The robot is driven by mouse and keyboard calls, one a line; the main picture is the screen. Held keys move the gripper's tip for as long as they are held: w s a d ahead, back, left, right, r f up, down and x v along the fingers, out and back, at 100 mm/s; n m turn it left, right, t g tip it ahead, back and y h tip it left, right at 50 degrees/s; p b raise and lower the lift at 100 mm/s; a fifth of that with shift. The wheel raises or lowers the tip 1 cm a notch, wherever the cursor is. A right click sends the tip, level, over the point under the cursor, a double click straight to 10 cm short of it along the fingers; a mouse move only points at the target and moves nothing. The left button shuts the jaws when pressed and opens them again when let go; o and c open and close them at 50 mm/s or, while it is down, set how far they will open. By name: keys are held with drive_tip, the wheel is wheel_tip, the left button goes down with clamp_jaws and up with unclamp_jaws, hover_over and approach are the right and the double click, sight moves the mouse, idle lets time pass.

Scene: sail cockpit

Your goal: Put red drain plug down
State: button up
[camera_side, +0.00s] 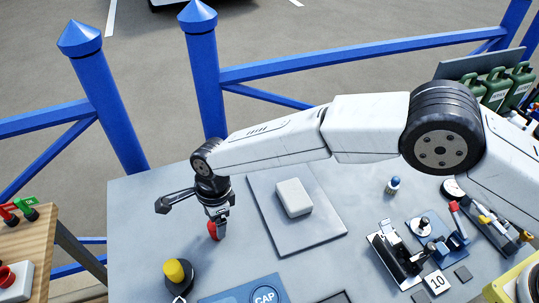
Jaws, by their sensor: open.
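The red drain plug (213,231) stands on the grey table (135,231) at the left, small and partly hidden by my gripper. My gripper (217,234) points down at the plug, with its fingers beside it. The fingers are open. The small size and the overlap hide whether a finger touches the plug.
A grey board with a white block (294,198) lies right of my gripper. A yellow-topped black knob (178,274) and a blue panel marked CAP (263,296) are in front. A blue-and-white piece (393,186) and metal fittings (395,252) stand farther right. Blue railings (350,62) run behind.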

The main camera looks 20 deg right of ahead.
wheel_tip(320, 180, up, 9)
drive_tip(key=d, duration=0.1)
idle(0.3)
drive_tip(key=shift+d+r, duration=0.1)
idle(0.3)
drive_tip(key=shift+w, duration=0.1)
drive_tip(key=d+r+n+t, duration=0.25)
drive_tip(key=d+n, duration=0.55)
drive_tip(key=d, duration=1.8)
drive_tip(key=s+d+n+h, duration=0.1)
drive_tip(key=s+d+n, duration=0.7)
drive_tip(key=s+d, duration=0.6)
drive_tip(key=d, duration=0.3)
drive_tip(key=shift+f, duration=0.3)
drive_tip(key=shift+s, duration=0.1)
